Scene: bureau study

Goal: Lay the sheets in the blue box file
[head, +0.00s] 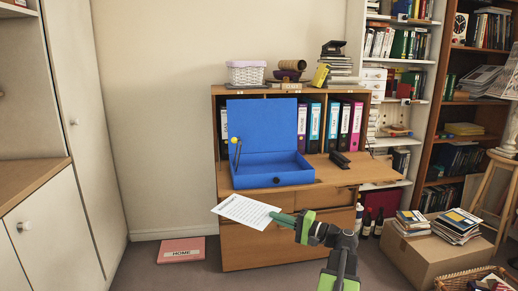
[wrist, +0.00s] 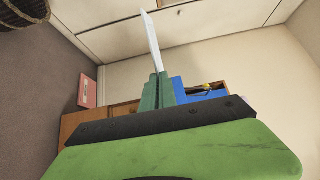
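The blue box file (head: 273,171) stands open on the fold-down desk of the wooden bureau, its lid (head: 264,122) raised at the back. A yellow-tipped spring clip (head: 235,143) sticks up at its left side. My gripper (head: 279,217) is shut on the printed white sheets (head: 247,211), which stick out to the left, in front of and below the box file. In the wrist view the sheets (wrist: 152,42) show nearly edge-on between the green fingers (wrist: 157,88). Part of the blue box file (wrist: 194,88) shows behind the fingers. I cannot tell how many sheets there are.
A black hole punch or stapler (head: 340,160) lies on the desk right of the box file. Ring binders (head: 333,126) stand behind. A cardboard box (head: 425,256) with books is at the right, a pink HOME box (head: 181,250) on the floor at the left.

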